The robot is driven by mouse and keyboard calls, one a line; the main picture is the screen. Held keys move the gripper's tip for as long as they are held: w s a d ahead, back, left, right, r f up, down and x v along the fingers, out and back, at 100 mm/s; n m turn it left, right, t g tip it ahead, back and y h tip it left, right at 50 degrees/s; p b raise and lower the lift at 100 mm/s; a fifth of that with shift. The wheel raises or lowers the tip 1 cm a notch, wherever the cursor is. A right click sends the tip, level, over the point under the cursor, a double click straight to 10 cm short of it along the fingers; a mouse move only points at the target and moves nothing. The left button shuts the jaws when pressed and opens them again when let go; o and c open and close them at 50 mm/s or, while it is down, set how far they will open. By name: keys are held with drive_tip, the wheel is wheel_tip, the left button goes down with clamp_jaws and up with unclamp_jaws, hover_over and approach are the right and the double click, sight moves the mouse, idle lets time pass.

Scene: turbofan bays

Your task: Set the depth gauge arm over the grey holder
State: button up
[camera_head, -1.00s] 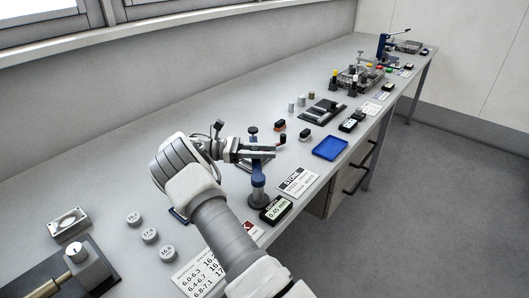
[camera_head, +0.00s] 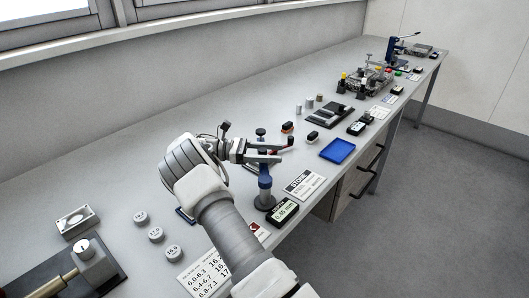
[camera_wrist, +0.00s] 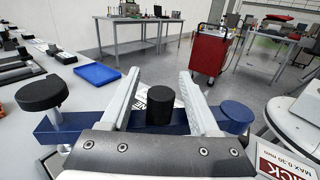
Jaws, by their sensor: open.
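The depth gauge has a blue post (camera_head: 265,188) standing near the bench's front edge, with a black knob (camera_head: 261,133) on its far side. In the wrist view its blue arm (camera_wrist: 75,125) runs across below my fingers, from a large black knob (camera_wrist: 42,93) at left to the blue post top (camera_wrist: 236,115) at right. My gripper (camera_head: 282,150) is open above the arm. In the wrist view its two fingers (camera_wrist: 158,88) stand either side of a middle black knob (camera_wrist: 160,103), with gaps showing. I cannot tell for sure which piece is the grey holder.
A black digital readout (camera_head: 283,211) and a STONE card (camera_head: 304,184) lie by the post. A blue tray (camera_head: 337,151), a dark fixture (camera_head: 331,115) and small black-based parts lie to the right. Labelled grey discs (camera_head: 156,234) are at left. The bench's back is clear.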

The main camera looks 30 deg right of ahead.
drive_tip(key=v, duration=0.7)
idle(0.6)
